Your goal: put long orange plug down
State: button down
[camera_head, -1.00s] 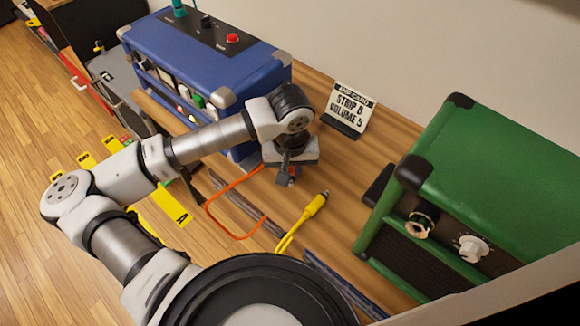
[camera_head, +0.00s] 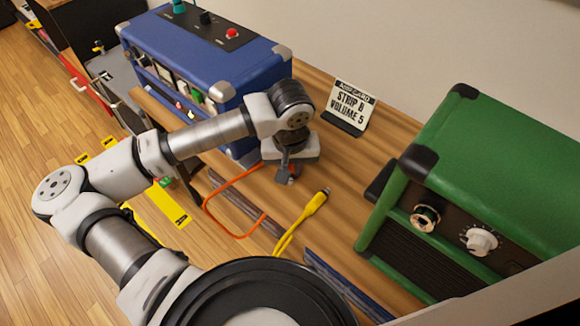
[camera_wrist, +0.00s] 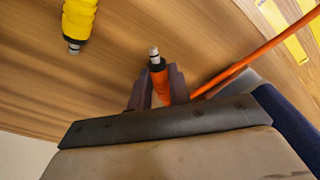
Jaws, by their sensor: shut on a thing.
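My gripper (camera_head: 287,176) is low over the wooden bench between the blue amp and the green amp. In the wrist view my gripper (camera_wrist: 158,88) is shut on the long orange plug (camera_wrist: 158,78), whose metal tip points away between the fingers. The plug's orange cable (camera_head: 207,207) loops off the bench's front side, and it also shows at the right of the wrist view (camera_wrist: 250,60). Whether the plug touches the wood is hard to tell. In the head view the plug itself is mostly hidden by the gripper.
A yellow plug (camera_head: 316,203) with its cable lies on the bench right of my gripper. The blue amp (camera_head: 205,60) stands to the left, the green amp (camera_head: 490,170) to the right. A card reading "STRIP B VOLUME 5" (camera_head: 353,103) stands behind. Bare wood lies between.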

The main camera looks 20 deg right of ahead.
jog(key=c, duration=1.4)
grip_release()
jog(key=shift+s+f, duration=0.15)
jog(key=shift+f, duration=0.4)
jog(key=shift+o, duration=0.5)
jog(key=r+p, duration=0.1)
jog(key=p, duration=0.1)
jog(key=shift+d+r+p, duration=0.1)
jog(key=shift+r+p, duration=0.15)
jog(key=shift+p, duration=0.1)
notch_tip(320, 180, up, 12)
jog(key=b, duration=0.1)
jog(key=shift+s+a, duration=0.2)
jog(key=shift+s, duration=0.05)
jog(key=shift+f, duration=0.1)
